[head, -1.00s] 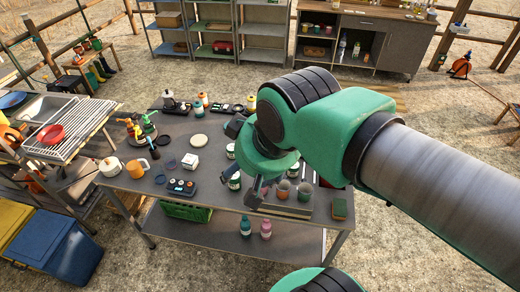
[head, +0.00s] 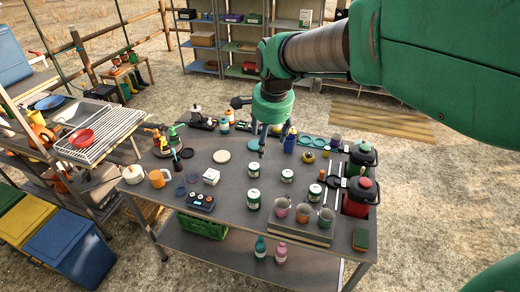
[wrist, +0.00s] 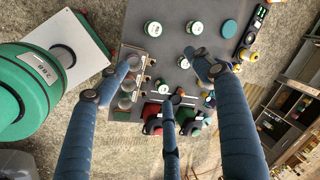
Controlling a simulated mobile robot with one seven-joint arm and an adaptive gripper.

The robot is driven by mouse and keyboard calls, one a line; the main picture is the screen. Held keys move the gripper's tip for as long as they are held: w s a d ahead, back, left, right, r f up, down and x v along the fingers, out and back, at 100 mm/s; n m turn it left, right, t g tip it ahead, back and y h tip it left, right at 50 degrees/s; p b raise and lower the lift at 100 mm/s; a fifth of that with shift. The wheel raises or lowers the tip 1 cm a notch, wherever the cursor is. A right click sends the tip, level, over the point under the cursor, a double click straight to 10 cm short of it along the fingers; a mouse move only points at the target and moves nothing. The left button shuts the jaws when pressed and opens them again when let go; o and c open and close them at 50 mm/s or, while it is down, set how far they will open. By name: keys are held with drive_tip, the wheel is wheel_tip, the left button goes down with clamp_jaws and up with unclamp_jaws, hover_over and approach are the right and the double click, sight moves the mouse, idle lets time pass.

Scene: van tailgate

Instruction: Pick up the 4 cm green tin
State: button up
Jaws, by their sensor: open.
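Three green-and-white tins stand upright on the grey table in the head view: a rear one (head: 254,169), a front one (head: 253,200) and a smaller-looking right one (head: 287,176). I cannot read their sizes, so which is the 4 cm tin is unclear. In the wrist view two tins show near the top, one on the left (wrist: 152,29) and one on the right (wrist: 194,27); a third (wrist: 183,62) is beside the right finger. My gripper (head: 270,143) is open and empty, fingers down, above and behind the tins, apart from them.

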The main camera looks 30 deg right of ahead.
drive_tip(key=w+d+f+m+g+b, duration=0.1)
drive_tip(key=w+d+f+m+g, duration=0.1)
drive_tip(key=w+d+f+m, duration=0.8)
drive_tip(key=m+g, duration=0.1)
drive_tip(key=m, duration=0.6)
hover_over(288, 173)
wheel_tip(288, 173, down, 17)
drive_tip(key=shift+s+y+b, duration=0.2)
drive_tip(key=shift+y+b, duration=0.1)
drive_tip(key=shift+b, duration=0.15)
drive_tip(key=shift+f, duration=0.15)
drive_tip(key=shift+f+b, duration=0.85)
drive_tip(key=shift+f, duration=3.35)
drive_tip(key=shift+w+f+b, duration=0.1)
drive_tip(key=shift+f+b, duration=0.75)
drive_tip(key=shift+f, duration=1.75)
drive_tip(key=c, duration=1.3)
